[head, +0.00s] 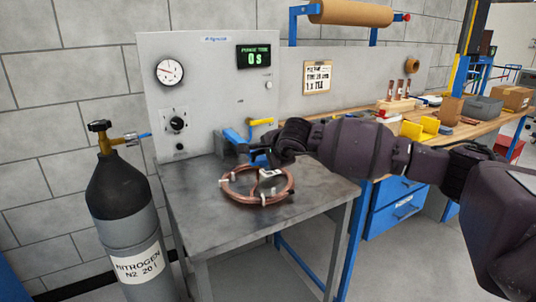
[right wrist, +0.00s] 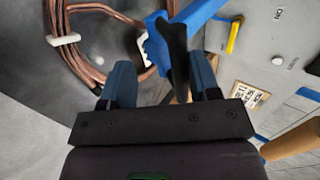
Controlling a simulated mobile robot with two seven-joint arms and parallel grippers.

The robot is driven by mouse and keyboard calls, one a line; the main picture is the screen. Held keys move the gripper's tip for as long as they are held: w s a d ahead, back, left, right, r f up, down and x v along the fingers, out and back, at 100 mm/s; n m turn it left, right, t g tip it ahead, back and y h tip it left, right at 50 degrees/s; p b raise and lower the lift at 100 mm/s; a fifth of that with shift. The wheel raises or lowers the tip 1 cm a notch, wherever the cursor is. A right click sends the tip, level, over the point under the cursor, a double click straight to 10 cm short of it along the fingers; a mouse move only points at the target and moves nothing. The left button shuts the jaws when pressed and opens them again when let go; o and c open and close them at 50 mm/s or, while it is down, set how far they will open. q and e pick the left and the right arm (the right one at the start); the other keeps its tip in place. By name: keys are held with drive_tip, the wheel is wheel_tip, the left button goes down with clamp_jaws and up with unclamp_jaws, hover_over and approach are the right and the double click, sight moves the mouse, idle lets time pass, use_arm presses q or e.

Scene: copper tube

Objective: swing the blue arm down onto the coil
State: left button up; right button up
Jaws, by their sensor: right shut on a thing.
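The copper coil (head: 258,197) lies flat on the grey metal table (head: 210,235), with white clips around it. It also shows at the upper left of the right wrist view (right wrist: 88,50). The blue arm (head: 234,138) is at the back of the table, by the panel. In the right wrist view, the blue arm (right wrist: 202,14) reaches to the coil's edge, with a white piece at its end and a black handle (right wrist: 177,58). My right gripper (head: 262,156) is shut on this handle, which partly hides the arm. My left gripper is not in view.
A nitrogen cylinder (head: 125,205) stands left of the table. The panel (head: 210,75) behind has a gauge, a knob and a display reading 0 s. A yellow handle (head: 262,121) sticks out near the blue arm. A cluttered wooden bench (head: 455,130) is at the right.

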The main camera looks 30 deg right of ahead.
drive_tip(key=shift+s+f, duration=0.15)
drive_tip(key=shift+f, duration=0.65)
drive_tip(key=shift+s+r, duration=0.2)
drive_tip(key=shift+r, duration=0.15)
drive_tip(key=p+v, duration=0.2)
drive_tip(key=v, duration=0.8)
drive_tip(key=shift+r+p, duration=0.35)
drive_tip(key=shift+r, duration=0.3)
drive_tip(key=shift+w, duration=0.1)
